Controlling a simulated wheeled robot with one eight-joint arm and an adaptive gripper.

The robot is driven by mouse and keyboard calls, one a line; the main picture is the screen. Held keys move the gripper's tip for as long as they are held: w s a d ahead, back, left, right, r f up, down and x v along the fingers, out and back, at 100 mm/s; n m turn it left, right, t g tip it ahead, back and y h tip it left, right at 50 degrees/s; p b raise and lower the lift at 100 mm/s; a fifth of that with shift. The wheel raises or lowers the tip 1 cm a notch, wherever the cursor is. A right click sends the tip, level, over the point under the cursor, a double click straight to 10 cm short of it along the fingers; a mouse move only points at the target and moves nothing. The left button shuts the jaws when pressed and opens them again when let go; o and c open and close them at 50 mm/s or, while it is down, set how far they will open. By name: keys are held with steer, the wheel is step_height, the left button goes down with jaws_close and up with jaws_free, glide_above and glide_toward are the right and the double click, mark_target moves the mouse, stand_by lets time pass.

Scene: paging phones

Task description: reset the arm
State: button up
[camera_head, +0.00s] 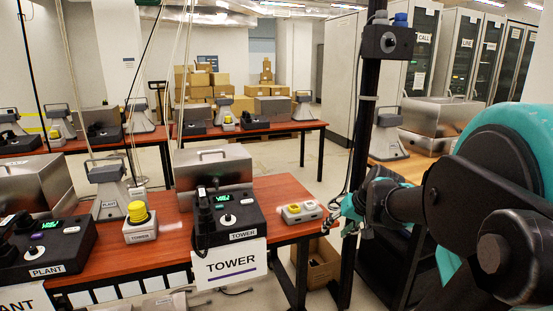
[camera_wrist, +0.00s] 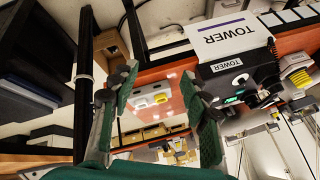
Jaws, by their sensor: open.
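My gripper (camera_head: 346,213) is at the right of the head view, in front of a black post and just right of the red-brown table's right end. In the wrist view my gripper (camera_wrist: 160,76) has its two green-grey fingers spread apart with nothing between them. A small light box with two buttons (camera_head: 302,212) lies on the table left of the gripper; it shows beyond the gap between the fingers in the wrist view (camera_wrist: 150,98). The black TOWER phone (camera_head: 236,212) sits farther left, its handset (camera_head: 203,215) at its left side.
The black post (camera_head: 362,120) stands close beside my gripper. A white TOWER sign (camera_head: 231,264) hangs at the table's front edge. A yellow-topped button (camera_head: 138,218) and the PLANT phone (camera_head: 48,250) are to the left. A cardboard box (camera_head: 318,262) stands on the floor below.

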steer(key=s+f+n+g+h, duration=0.1)
steer(key=s+f+h, duration=0.2)
steer(key=s+f, duration=1)
steer(key=shift+d, duration=0.25)
